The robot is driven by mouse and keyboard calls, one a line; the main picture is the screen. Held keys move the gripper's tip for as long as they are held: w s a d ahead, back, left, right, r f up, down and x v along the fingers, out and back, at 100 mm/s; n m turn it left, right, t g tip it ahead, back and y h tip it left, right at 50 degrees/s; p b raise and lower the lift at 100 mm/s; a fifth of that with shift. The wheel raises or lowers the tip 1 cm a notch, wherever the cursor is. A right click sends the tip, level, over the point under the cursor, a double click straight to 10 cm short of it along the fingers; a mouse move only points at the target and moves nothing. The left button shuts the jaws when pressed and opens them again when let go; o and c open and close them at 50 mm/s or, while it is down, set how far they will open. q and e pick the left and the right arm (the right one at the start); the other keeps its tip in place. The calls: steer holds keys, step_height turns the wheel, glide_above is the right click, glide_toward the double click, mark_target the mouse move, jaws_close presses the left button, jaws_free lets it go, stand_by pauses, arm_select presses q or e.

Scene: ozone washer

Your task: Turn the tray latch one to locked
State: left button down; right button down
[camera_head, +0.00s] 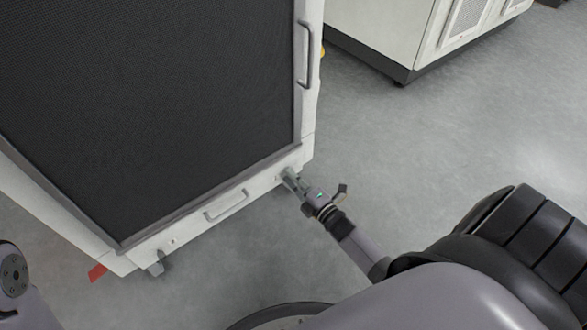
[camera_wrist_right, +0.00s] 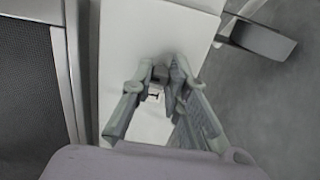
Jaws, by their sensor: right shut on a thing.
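The white cabinet has a low front strip (camera_head: 195,222) under its dark mesh panel, with a tray handle (camera_head: 226,205) in the middle. My right gripper (camera_head: 289,178) is at the right end of this strip. In the right wrist view, my right gripper (camera_wrist_right: 168,78) is shut on a small grey tray latch (camera_wrist_right: 160,74) on the white face. The fingers hide most of the latch, so its turn angle is unclear. A small dark fitting (camera_head: 172,241) sits near the strip's left end. My left gripper is out of view; only part of my left arm shows.
A vertical door handle (camera_head: 305,55) is on the cabinet's right side, above my right gripper. Another white cabinet (camera_head: 400,30) stands behind. The grey floor between is clear.

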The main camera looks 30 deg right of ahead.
stand_by(0.3)
steer(key=c, duration=1.6)
jaws_free()
steer(key=shift+o, duration=0.2)
steer(key=shift+s, duration=0.1)
steer(key=s, duration=1.1)
steer(key=shift+s+d, duration=0.4)
steer(key=shift+d, duration=0.05)
